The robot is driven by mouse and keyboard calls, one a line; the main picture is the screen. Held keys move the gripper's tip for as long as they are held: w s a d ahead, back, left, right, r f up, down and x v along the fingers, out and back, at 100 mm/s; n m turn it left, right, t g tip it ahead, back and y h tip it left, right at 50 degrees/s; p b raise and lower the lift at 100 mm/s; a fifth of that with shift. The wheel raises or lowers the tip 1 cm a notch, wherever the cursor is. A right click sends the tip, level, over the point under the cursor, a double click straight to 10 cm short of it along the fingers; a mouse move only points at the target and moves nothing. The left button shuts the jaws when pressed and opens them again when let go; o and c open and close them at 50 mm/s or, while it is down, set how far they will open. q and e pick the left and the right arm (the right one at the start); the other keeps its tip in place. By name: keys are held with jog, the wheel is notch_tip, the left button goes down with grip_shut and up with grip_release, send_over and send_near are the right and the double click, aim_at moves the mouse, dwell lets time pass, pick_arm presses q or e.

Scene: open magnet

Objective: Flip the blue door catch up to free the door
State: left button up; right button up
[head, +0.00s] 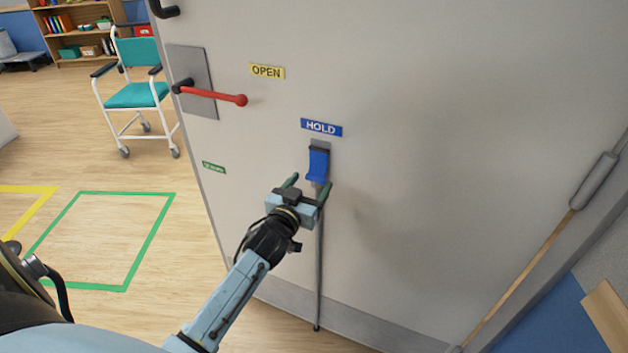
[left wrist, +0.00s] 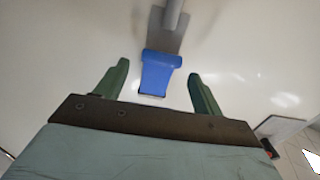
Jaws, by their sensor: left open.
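The blue door catch (head: 318,165) is mounted on the grey door (head: 400,120), just below the blue HOLD label (head: 321,127). A thin grey rod (head: 319,265) runs down from beneath it toward the floor. My left gripper (head: 309,186) is open, just below the catch in the head view, with its green fingers to either side. In the left wrist view the blue catch (left wrist: 160,73) lies between and slightly beyond the fingertips (left wrist: 158,68). I see no clear contact between finger and catch. My right gripper is not in view.
A red lever handle (head: 215,95) sticks out from the door's left side, by a yellow OPEN label (head: 267,72). A teal wheeled chair (head: 135,92) and a green floor outline (head: 150,240) are beyond the door's left edge. Open floor lies there.

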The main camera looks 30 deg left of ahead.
aim_at(317, 175)
pick_arm(q)
jog(key=shift+w+a, duration=0.1)
jog(key=shift+w, duration=0.65)
jog(key=shift+w+a, duration=0.1)
jog(key=shift+w, duration=0.75)
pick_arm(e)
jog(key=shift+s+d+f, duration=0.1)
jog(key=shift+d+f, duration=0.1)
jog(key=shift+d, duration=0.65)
